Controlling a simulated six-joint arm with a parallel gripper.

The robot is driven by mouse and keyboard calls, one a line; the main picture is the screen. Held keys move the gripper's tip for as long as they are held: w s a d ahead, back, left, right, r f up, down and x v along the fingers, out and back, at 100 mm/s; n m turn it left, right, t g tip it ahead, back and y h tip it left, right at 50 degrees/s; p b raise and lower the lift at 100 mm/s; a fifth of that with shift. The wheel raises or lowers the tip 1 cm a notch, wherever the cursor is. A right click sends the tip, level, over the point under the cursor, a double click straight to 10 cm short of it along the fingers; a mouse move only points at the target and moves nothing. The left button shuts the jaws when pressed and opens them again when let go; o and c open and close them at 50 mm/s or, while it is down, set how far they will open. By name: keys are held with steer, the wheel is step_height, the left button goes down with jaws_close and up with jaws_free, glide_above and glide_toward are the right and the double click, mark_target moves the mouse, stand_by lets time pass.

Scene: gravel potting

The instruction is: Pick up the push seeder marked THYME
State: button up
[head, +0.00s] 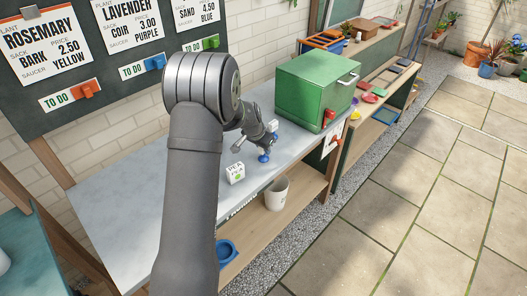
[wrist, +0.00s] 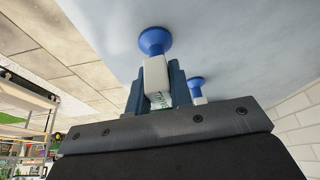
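A push seeder with a white body and a round blue foot (wrist: 155,42) is between the fingers of my gripper (wrist: 156,92) in the wrist view. Its label is partly hidden; a few green letters show and seem to begin THYM. Both fingers lie close against the white body, and my gripper looks shut on it. In the head view my gripper (head: 257,146) is low over the grey bench, with the seeder's blue foot (head: 264,158) below it. A second blue-and-white seeder (wrist: 197,86) stands behind, apart from my gripper; it also shows in the head view (head: 273,126).
A green box (head: 315,90) with a handle stands to the right. A white pot (head: 277,193) and a blue container (head: 227,252) are on the shelf below.

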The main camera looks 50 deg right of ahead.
jaws_close()
steer(key=shift+r, duration=0.15)
